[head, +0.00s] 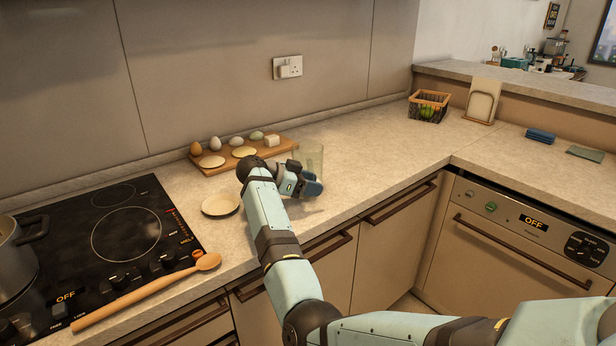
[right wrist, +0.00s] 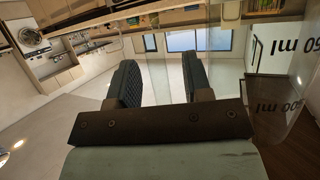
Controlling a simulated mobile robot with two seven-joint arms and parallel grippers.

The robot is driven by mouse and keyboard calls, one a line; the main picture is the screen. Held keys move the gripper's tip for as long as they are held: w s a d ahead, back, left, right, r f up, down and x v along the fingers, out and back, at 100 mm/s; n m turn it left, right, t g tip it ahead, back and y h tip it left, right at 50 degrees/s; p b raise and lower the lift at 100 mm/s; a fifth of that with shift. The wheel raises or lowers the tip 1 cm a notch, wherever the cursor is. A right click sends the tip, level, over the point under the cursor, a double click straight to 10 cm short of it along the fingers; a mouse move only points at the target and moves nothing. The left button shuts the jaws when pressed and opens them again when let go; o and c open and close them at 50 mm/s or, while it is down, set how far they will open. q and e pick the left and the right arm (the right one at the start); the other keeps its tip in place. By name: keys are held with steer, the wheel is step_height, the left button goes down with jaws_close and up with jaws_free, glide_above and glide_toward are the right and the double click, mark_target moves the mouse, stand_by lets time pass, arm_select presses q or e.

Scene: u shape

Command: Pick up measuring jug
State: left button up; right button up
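The measuring jug (head: 309,157) is clear and stands on the counter near its front edge, partly hidden behind my right gripper (head: 303,186). In the right wrist view its see-through wall with dark, upside-down "ml" marks (right wrist: 286,100) fills the right side, very close. My right gripper also shows in the right wrist view (right wrist: 160,78), its two dark finger pads well apart. Clear material shows around and between the pads, but I cannot tell whether they touch it. My left gripper is not in view.
A wooden board (head: 225,163) with eggs and small dishes lies behind my right arm. A cream dish (head: 221,204) sits left of it. A hob (head: 120,240), a pot (head: 15,255) and a wooden spoon (head: 150,290) are further left. The counter right of the jug is clear up to a basket (head: 429,107).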

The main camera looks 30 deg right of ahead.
jaws_close()
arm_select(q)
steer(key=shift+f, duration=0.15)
arm_select(e)
steer(key=shift+r, duration=0.2)
steer(key=shift+r, duration=1.15)
arm_select(q)
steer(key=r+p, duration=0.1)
steer(key=p, duration=0.2)
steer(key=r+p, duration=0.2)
steer(key=p, duration=0.1)
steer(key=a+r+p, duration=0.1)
steer(key=p, duration=0.2)
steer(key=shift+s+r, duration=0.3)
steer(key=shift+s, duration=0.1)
arm_select(e)
step_height(320, 180, up, 23)
steer(key=shift+r, duration=0.15)
